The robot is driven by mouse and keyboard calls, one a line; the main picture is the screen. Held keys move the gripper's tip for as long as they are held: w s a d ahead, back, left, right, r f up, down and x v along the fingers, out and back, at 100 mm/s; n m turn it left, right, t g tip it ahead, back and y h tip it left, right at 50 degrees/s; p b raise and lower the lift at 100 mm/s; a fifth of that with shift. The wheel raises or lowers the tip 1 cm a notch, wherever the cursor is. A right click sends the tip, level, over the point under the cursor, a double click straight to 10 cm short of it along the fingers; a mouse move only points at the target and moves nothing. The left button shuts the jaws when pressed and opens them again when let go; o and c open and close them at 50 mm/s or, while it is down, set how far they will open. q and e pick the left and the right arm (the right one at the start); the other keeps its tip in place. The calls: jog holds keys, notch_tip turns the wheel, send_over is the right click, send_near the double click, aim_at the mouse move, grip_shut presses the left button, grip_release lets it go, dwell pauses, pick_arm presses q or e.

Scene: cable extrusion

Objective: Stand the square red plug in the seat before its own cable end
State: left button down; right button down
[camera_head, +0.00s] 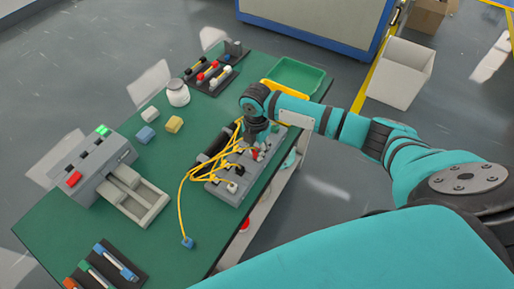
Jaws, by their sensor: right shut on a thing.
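My right gripper (255,140) reaches in from the right and points down over the far end of the grey seat block (228,194). It is shut on a small red piece, the square red plug (254,154), which shows just below the fingers at the block. The fingers hide part of it, and I cannot tell whether it is fully down in a seat. Yellow cables (187,190) fan out over the block, with several white and black ends along it. My left gripper is not in view.
A grey machine (95,165) with red and green buttons stands at left. Blue, yellow and white blocks (174,124) and a white jar (178,93) lie beyond the seat block. Dark racks sit at the far and near ends. A green tray (294,75) is behind my arm.

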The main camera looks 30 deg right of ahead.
aim_at(257, 150)
jog(key=shift+f+b, duration=0.35)
jog(key=shift+f, duration=0.5)
jog(key=c, duration=1.1)
grip_release()
notch_tip(257, 150, up, 12)
